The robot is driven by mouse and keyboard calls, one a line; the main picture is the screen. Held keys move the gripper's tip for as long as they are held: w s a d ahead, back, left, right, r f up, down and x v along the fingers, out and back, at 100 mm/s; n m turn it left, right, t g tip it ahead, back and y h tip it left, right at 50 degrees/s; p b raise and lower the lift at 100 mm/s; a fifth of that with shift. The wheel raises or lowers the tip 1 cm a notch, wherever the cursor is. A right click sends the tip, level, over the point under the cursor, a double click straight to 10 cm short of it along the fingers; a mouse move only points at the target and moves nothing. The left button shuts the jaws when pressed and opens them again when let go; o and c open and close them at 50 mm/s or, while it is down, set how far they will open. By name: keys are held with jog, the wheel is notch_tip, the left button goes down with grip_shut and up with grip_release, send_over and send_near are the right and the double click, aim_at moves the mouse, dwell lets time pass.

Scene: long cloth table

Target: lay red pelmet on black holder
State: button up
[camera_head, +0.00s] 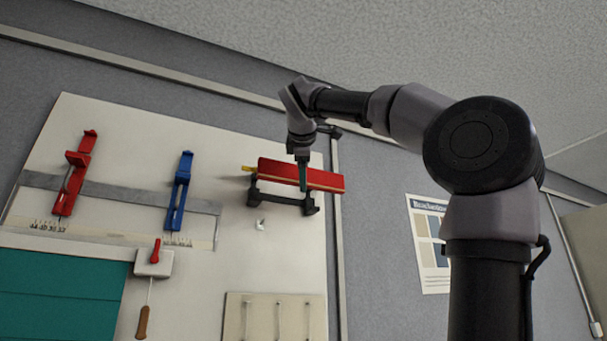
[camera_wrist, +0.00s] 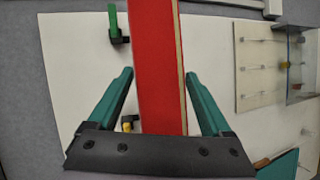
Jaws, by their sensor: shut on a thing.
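The red pelmet (camera_head: 325,179) is a long red bar with a pale yellow lower edge, tilted slightly down to the right. It is at the black holder (camera_head: 281,199), whose two arms show below it. I cannot tell whether the pelmet touches the holder. My gripper (camera_head: 303,181) comes down from above onto the pelmet's middle. In the wrist view the pelmet (camera_wrist: 158,65) runs between my two teal fingers, shut on it. Small black parts, one with green (camera_wrist: 113,22) and one with yellow (camera_wrist: 129,121), show left of the pelmet there.
The pale wall board also carries a red bracket (camera_head: 73,175), a blue bracket (camera_head: 179,191), a hanging tool with a wooden handle (camera_head: 143,322) and a teal panel (camera_head: 60,290). A beige panel (camera_head: 275,317) sits below the holder. A poster (camera_head: 428,243) hangs at the right.

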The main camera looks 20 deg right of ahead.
aim_at(282, 163)
jog(key=shift+w, duration=6.45)
jog(key=shift+f, duration=0.65)
jog(key=o, duration=1.2)
jog(key=shift+o, duration=0.2)
jog(key=v, duration=1)
jog(key=shift+s+a+r, duration=0.15)
jog(key=shift+s, duration=0.2)
